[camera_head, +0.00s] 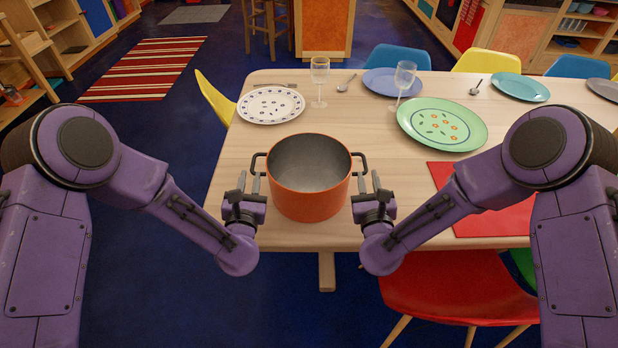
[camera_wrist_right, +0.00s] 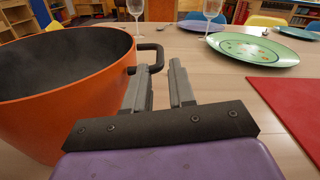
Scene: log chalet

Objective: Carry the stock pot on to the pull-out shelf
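The orange stock pot (camera_head: 309,198), dark grey inside, stands upright on the near left part of the table (camera_head: 290,236). It looks empty. Its two dark side handles point left and right. My left gripper (camera_head: 249,177) is at the left handle, its two fingers apart. My right gripper (camera_head: 369,177) is at the right handle; in the right wrist view its fingers (camera_wrist_right: 160,68) are apart, with the handle (camera_wrist_right: 158,57) just at their tips. I cannot tell if either gripper touches a handle. I cannot pick out the pull-out shelf.
A patterned white plate (camera_head: 270,105), wine glasses (camera_head: 319,80) and a green plate (camera_head: 442,125) stand behind the pot. A red mat (camera_head: 483,200) lies to the right. A red chair (camera_head: 455,288) and yellow chair (camera_head: 214,97) flank the table. Blue floor is open at left.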

